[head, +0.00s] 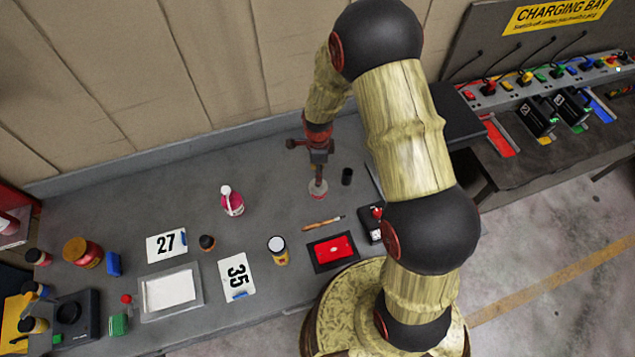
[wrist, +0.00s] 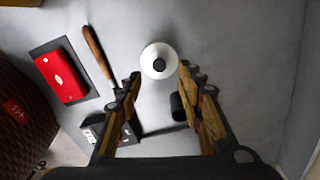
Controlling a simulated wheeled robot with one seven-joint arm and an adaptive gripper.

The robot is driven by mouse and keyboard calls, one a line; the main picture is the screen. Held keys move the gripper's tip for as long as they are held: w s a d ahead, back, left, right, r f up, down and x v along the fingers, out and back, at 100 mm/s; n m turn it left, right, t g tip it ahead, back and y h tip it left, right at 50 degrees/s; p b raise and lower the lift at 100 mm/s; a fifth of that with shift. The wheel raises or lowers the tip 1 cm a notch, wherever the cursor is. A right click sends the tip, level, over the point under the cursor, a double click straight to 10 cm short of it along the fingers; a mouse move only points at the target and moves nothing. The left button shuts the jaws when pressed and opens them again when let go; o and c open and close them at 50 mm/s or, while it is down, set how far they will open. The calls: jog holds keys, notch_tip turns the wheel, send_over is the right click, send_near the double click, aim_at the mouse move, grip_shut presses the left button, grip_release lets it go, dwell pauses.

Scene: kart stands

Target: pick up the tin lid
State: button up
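The round pale lid, which I take for the tin lid, lies on the grey bench under my gripper in the head view (head: 318,195). In the wrist view the lid (wrist: 147,66) is a white disc with a dark knob at its centre. My gripper (wrist: 159,77) is open, with one finger to each side of the picture and the lid showing between and just beyond the fingertips. In the head view my gripper (head: 318,180) points down over the lid and hides part of it. I cannot tell whether the fingers touch it.
A wooden-handled tool (head: 322,222) and a red item on a dark mat (head: 332,249) lie nearer the front edge. The bench behind the lid is clear.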

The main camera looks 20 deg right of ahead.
aim_at(315, 190)
jog(key=shift+f+p, duration=0.5)
jog(key=shift+f, duration=2.5)
jog(key=shift+c, duration=0.9)
jog(key=c, duration=0.8)
grip_shut()
jog(key=shift+r, duration=0.1)
